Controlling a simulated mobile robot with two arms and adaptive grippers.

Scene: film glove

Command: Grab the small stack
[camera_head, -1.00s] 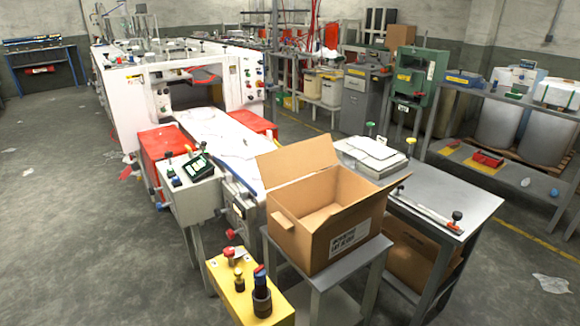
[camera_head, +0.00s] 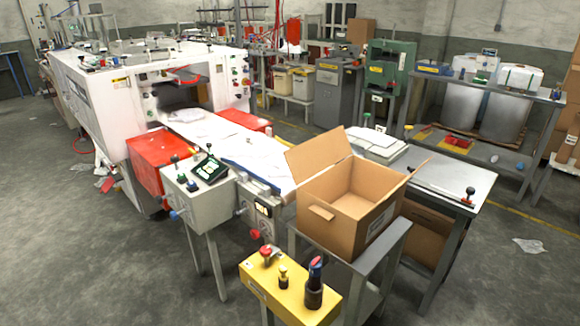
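A small, low stack of white sheets (camera_head: 376,143) lies on the metal table (camera_head: 458,186), behind the open cardboard box. More white film or sheets (camera_head: 215,136) lie flat along the conveyor bed of the white machine. Which of these is the small stack in the task I cannot tell for certain. The cardboard box (camera_head: 350,215) stands on a small grey stand, flaps up, and its visible inside looks empty. Neither of my grippers shows in the head view.
A yellow control box (camera_head: 290,287) with knobs stands in front. A grey control panel (camera_head: 197,195) and red covers (camera_head: 158,149) flank the conveyor of the white machine (camera_head: 130,95). Shelving with white containers (camera_head: 520,79) is at the right. The floor at left is open.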

